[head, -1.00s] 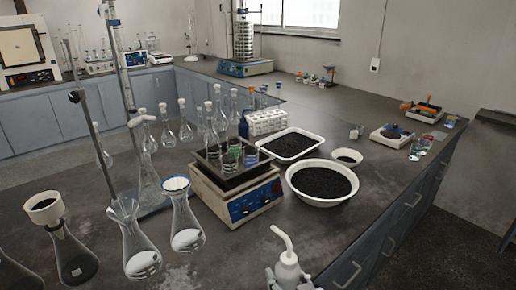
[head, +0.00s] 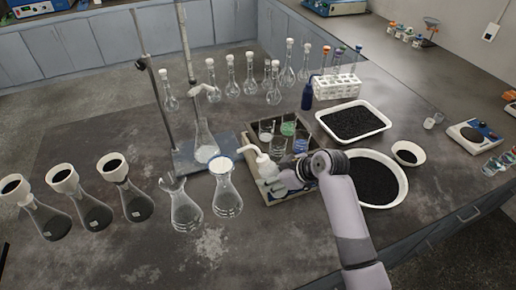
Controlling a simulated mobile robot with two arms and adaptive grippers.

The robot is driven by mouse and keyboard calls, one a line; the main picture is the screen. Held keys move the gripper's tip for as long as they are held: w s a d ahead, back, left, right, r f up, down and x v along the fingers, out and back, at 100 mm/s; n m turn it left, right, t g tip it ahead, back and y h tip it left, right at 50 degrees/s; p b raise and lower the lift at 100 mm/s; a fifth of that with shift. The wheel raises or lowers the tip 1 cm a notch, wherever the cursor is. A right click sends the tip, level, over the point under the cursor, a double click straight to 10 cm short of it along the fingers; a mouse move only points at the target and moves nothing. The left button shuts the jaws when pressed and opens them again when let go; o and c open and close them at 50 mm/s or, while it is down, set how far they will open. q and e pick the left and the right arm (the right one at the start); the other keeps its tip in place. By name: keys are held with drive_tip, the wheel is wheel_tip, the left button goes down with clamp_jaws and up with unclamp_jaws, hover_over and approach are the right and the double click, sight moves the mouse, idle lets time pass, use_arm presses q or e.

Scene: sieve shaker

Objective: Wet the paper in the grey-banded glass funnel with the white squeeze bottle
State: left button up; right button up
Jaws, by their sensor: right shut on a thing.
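The white squeeze bottle (head: 265,168) is held by my right gripper (head: 279,181), in front of the hot plate. It looks nearly upright, with its bent spout pointing left. The spout tip shows just right of the blue-banded glass funnel (head: 222,166), which sits in a conical flask. A second glass funnel (head: 173,183), seemingly the grey-banded one, sits in the flask to its left, farther from the spout. Its band is faint, and I cannot make out the paper inside. My left gripper is not in view.
Several flasks with white funnels (head: 62,176) stand at the left. A stand (head: 186,50) with a flask is behind the glass funnels. The hot plate (head: 296,209) carries beakers. A black-filled tray (head: 353,104) and bowl (head: 398,200) lie right. The front bench is clear.

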sight(264, 162)
drive_tip(key=a+r+n, duration=0.1)
drive_tip(key=a+r+n+g+p, duration=0.1)
drive_tip(key=r, duration=0.1)
drive_tip(key=a+r, duration=0.1)
drive_tip(key=shift+w+a+r+n+g, duration=0.2)
drive_tip(key=shift+a+r+n+g, duration=0.1)
drive_tip(key=shift+a+n+g, duration=0.1)
drive_tip(key=shift+a, duration=0.1)
use_arm(q)
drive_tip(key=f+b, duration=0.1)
drive_tip(key=b, duration=0.1)
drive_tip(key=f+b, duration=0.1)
drive_tip(key=b, duration=0.1)
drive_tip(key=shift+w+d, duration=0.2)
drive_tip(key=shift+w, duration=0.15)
use_arm(e)
wheel_tip(264, 162, down, 5)
drive_tip(key=shift+r, duration=0.15)
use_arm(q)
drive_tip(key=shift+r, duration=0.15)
use_arm(e)
drive_tip(key=shift+r, duration=0.1)
use_arm(q)
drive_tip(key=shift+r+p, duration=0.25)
drive_tip(key=shift+p, duration=0.1)
use_arm(e)
drive_tip(key=shift+s, duration=0.1)
